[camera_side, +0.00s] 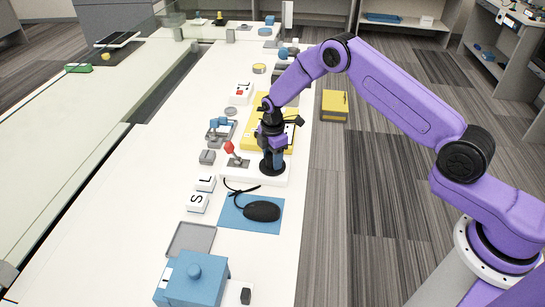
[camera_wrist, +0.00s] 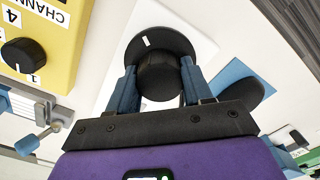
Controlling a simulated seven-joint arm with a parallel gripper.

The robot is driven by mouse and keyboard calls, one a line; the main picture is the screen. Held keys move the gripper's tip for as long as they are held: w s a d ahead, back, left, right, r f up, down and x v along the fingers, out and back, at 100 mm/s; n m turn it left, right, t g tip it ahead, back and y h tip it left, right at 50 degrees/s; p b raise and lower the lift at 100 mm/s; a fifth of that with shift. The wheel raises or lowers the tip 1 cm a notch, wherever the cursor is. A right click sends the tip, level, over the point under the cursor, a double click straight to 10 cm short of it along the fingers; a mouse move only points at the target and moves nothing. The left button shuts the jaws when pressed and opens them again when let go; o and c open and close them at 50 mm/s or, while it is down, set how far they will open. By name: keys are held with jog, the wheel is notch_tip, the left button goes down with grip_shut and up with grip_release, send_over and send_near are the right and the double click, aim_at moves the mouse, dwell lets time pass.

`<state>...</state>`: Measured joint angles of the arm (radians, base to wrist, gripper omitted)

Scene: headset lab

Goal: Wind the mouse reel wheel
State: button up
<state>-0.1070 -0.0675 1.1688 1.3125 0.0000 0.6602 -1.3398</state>
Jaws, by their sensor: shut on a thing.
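The mouse reel wheel is a black disc (camera_side: 272,168) with a raised central knob on a white base (camera_side: 262,178). In the wrist view the disc (camera_wrist: 150,35) has a white mark on its upper rim, left of the middle. My gripper (camera_side: 272,155) points straight down over it. Its two blue fingers (camera_wrist: 158,66) are shut on the sides of the black knob (camera_wrist: 158,80). The black mouse (camera_side: 262,211) lies on a blue mat (camera_side: 237,215), in front of the base. Its thin black cable (camera_side: 238,188) lies loosely curved beside the base; its far end is unclear.
A red-topped lever (camera_side: 230,148) stands close left of the wheel. A yellow box with a channel dial (camera_side: 257,112) is just behind; it also shows in the wrist view (camera_wrist: 62,50). S and L blocks (camera_side: 198,202), a grey tray (camera_side: 190,239) and a blue box (camera_side: 192,280) stand nearer.

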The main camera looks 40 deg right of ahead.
jog(key=m, duration=0.4)
jog(key=shift+d+m, duration=0.1)
jog(key=shift+m, duration=0.3)
jog(key=m, duration=0.4)
jog(key=shift+m, duration=0.3)
jog(key=m, duration=0.9)
jog(key=shift+s, duration=0.1)
jog(key=o, duration=1)
jog(key=shift+r, duration=0.1)
